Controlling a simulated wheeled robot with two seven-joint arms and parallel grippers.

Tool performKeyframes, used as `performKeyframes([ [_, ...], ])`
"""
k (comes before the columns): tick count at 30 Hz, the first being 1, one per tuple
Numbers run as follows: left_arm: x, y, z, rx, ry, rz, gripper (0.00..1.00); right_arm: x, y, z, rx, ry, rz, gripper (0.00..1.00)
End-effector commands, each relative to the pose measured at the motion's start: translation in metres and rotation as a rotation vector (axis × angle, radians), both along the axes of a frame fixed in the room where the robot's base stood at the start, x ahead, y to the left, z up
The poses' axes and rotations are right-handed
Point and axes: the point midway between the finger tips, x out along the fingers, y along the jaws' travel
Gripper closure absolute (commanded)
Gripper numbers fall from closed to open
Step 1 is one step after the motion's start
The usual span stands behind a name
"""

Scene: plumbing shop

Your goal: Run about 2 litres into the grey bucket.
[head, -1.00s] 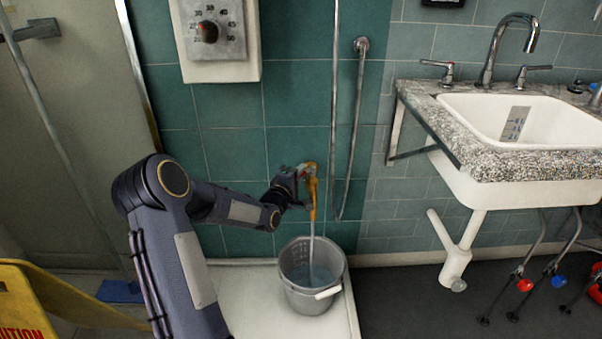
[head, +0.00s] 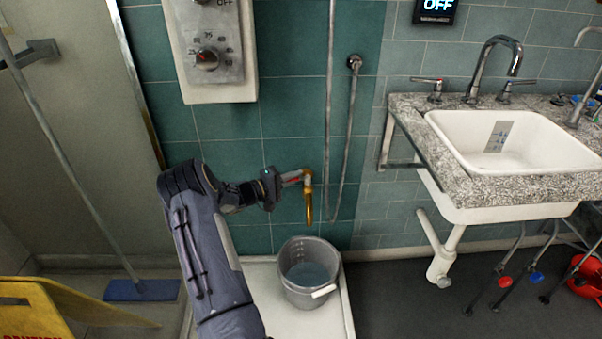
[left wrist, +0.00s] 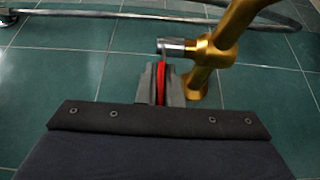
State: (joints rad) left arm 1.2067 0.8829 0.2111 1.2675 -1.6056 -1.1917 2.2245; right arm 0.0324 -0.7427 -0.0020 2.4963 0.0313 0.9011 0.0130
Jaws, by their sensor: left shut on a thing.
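The brass tap (head: 308,200) on the green tiled wall points its spout down over the grey bucket (head: 304,297). The bucket stands upright on the white shower tray (head: 258,302) with some water (head: 308,273) in it. No stream shows between spout and bucket. My left gripper (head: 284,181) is at the tap's valve. In the left wrist view, the gripper (left wrist: 161,88) is shut on the red lever (left wrist: 161,78), beside the brass tap body (left wrist: 202,55). Bucket and spout end are outside that view. My right gripper is not in view.
A dial panel (head: 228,72) hangs above, with a shower hose (head: 350,120) to its right. A sink (head: 520,140) and a display reading OFF (head: 436,10) are at right. A yellow caution sign (head: 40,310) and a blue mop (head: 142,290) stand at left.

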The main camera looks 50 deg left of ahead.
Motion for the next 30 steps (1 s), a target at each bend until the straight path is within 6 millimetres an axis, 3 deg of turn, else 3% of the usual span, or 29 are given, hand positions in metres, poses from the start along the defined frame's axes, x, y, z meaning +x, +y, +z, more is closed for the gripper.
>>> performKeyframes([
  [22, 0.0027, 0.0045, -0.0005, 0.003, 0.000, -0.099, 1.00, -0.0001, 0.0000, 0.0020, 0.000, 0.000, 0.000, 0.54],
  [27, 0.0028, 0.0043, -0.0002, 0.003, -0.001, -0.099, 0.74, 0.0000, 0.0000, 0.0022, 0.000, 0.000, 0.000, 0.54],
  [30, 0.0028, 0.0042, -0.0001, 0.002, -0.001, -0.099, 0.71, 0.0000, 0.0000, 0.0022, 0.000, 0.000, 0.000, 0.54],
])
